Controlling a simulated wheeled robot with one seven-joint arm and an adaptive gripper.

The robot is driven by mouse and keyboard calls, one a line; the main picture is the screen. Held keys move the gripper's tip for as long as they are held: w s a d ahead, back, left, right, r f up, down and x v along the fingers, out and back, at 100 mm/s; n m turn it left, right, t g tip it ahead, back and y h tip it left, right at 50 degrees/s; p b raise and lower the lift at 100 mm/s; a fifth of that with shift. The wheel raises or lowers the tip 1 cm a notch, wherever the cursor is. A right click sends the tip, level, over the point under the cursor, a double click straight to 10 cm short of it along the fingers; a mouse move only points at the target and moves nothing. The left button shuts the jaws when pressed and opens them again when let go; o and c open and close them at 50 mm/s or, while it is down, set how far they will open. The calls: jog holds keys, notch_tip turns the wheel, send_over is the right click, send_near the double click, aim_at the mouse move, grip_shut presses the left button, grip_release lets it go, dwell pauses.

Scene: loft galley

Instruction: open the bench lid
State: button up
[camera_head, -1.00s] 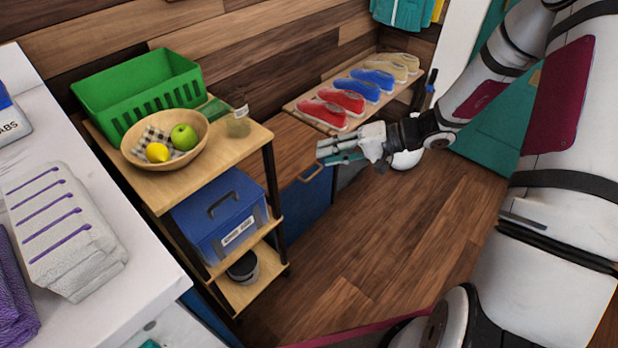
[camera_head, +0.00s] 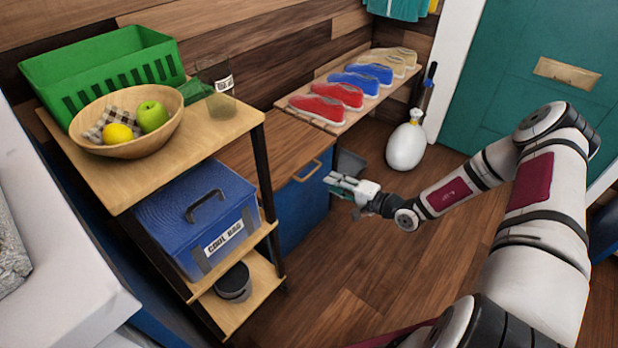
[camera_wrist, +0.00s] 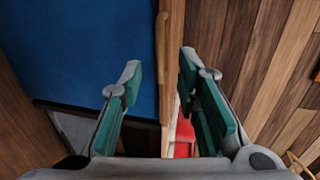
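The bench has a wooden lid (camera_head: 258,143) and a blue front (camera_head: 300,210), partly hidden behind the shelf unit. The lid lies flat and closed. A wooden bar handle (camera_head: 307,171) sits at the lid's front edge. My gripper (camera_head: 334,183) is to the right of the handle in the head view, with a small gap seen between them. In the wrist view my gripper (camera_wrist: 162,75) is open, with a teal-padded finger on either side of the wooden handle (camera_wrist: 163,60). I cannot tell how far the handle is from the fingers in depth. Nothing is held.
The shelf unit (camera_head: 190,160) stands left of the bench, bearing a green basket (camera_head: 100,75), a fruit bowl (camera_head: 125,150), a glass jar and a blue cool bag (camera_head: 195,225). A shelf of shoes (camera_head: 340,125) is behind. Wooden floor in front is clear.

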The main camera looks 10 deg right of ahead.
aim_at(309, 175)
jog(key=b+x, duration=0.3)
jog(key=x, duration=0.7)
jog(key=shift+w+a, duration=0.2)
jog(key=shift+w, duration=0.05)
jog(key=shift+c, duration=0.2)
grip_shut()
